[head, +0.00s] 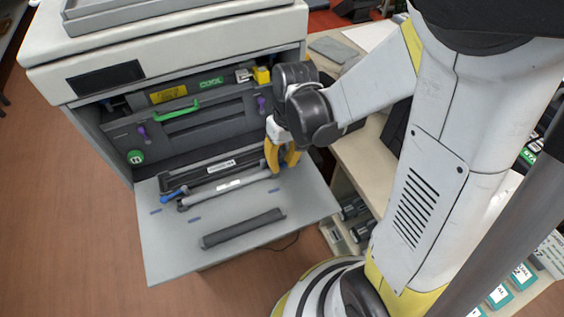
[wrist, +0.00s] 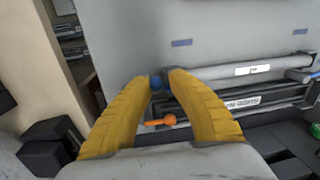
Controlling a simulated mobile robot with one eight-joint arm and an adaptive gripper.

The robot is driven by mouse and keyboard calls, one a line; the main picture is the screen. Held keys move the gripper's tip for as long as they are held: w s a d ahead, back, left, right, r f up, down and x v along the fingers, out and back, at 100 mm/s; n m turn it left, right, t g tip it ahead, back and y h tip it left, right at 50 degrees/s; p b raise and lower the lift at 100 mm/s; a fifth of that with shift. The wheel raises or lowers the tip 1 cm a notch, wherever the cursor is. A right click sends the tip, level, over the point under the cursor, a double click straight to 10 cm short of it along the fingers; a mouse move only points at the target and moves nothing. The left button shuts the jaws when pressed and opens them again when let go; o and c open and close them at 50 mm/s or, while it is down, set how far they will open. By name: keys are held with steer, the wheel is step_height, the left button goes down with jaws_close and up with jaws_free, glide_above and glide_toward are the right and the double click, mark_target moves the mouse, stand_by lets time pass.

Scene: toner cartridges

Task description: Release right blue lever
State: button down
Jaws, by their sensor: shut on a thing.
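My gripper (head: 284,166) has yellow fingers and reaches down at the right end of the dark toner unit on the open printer door. In the wrist view its fingertips (wrist: 156,82) are close together around the small blue lever (wrist: 156,83) at the unit's end. The fingers hide most of this lever, and its angle cannot be told. A second blue lever (head: 174,196) sits at the left end of the unit and shows at the right edge of the wrist view. An orange lever (wrist: 161,122) lies between the fingers, below the blue one.
Inside the printer are a green handle (head: 177,111) and purple levers (head: 143,135). A beige shelf (head: 365,165) stands to the right, close to my arm.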

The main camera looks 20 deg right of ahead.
steer(key=shift+w+n, duration=0.3)
stand_by(0.6)
steer(key=shift+w+d+n, duration=0.15)
steer(key=shift+w+n, duration=0.2)
steer(key=shift+n, duration=0.5)
steer(key=shift+w+d+n, duration=0.15)
steer(key=shift+w+n, duration=0.2)
steer(key=shift+n, duration=0.5)
steer(key=c, duration=1)
jaws_free()
steer(key=shift+a, duration=0.1)
steer(key=shift+r, duration=0.15)
